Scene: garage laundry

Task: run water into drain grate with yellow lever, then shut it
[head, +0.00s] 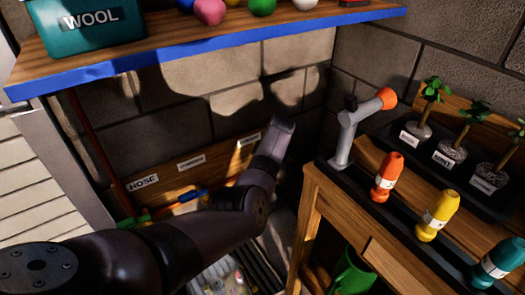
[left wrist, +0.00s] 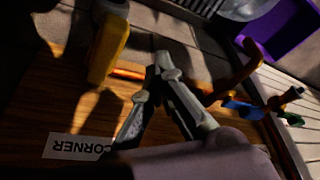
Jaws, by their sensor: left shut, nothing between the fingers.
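The yellow lever (left wrist: 108,48) shows in the left wrist view, hanging in front of the wooden board, above an upside-down CORNER label (left wrist: 76,147). In the head view my left arm covers that part. My left gripper (left wrist: 163,66) is shut and empty, its fingertips to the right of the yellow lever and apart from it in the picture. In the head view its fingers are hidden behind my wrist. No running water is visible. I cannot make out the drain grate for certain; dark slats (head: 262,262) show low behind my arm. My right gripper is not in view.
A blue lever (head: 190,195) and a green lever (head: 135,221) are further left on the labelled board (head: 175,178). A blue-edged shelf (head: 215,48) hangs above. A wooden bench (head: 390,236) with bottles and plants stands right. A purple bin (left wrist: 280,28) shows in the wrist view.

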